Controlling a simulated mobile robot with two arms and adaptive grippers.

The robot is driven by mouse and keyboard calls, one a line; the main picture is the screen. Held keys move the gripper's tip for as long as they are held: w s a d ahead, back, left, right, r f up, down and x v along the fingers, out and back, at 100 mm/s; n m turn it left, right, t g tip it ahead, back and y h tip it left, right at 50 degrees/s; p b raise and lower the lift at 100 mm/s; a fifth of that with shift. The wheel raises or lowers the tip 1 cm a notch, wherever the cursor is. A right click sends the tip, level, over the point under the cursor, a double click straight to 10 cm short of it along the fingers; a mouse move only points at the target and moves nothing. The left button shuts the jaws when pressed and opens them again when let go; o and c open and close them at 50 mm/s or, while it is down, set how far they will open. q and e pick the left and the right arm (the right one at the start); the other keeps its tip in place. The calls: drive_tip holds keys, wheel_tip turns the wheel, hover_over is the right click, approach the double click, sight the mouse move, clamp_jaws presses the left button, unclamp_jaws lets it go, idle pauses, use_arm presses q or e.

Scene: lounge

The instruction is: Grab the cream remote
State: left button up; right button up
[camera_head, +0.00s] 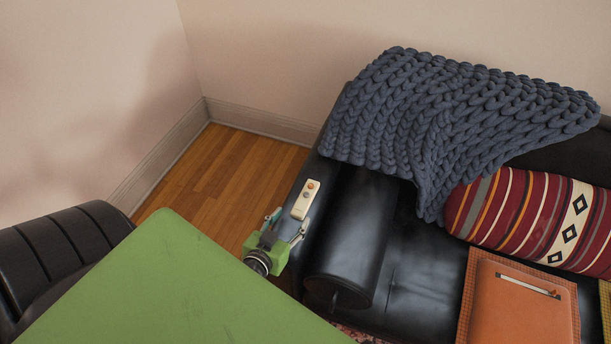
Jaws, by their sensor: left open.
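The cream remote (301,208) lies on the black sofa's left armrest, slanted, with an orange button and a small dark one near its far end. My left gripper (286,225) is green with grey fingers. It is open at the near end of the remote, its fingers pointing toward it. One fingertip is left of the remote's near end and the other is on its right. I cannot tell whether they touch it. My right gripper is not in view.
The black leather sofa (405,270) holds a dark blue chunky knit blanket (430,115), a striped red bolster (520,215) and an orange leather folder-like item (515,310). A black ribbed seat (60,245) stands at left. Wooden floor (225,175) shows between wall and sofa.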

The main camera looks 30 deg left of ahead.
sight(300, 208)
use_arm(q)
drive_tip(key=x, duration=0.4)
drive_tip(key=shift+w+d+r, duration=0.15)
drive_tip(key=shift+w+d, duration=0.05)
drive_tip(key=shift+d, duration=0.05)
clamp_jaws()
drive_tip(key=shift+r, duration=0.15)
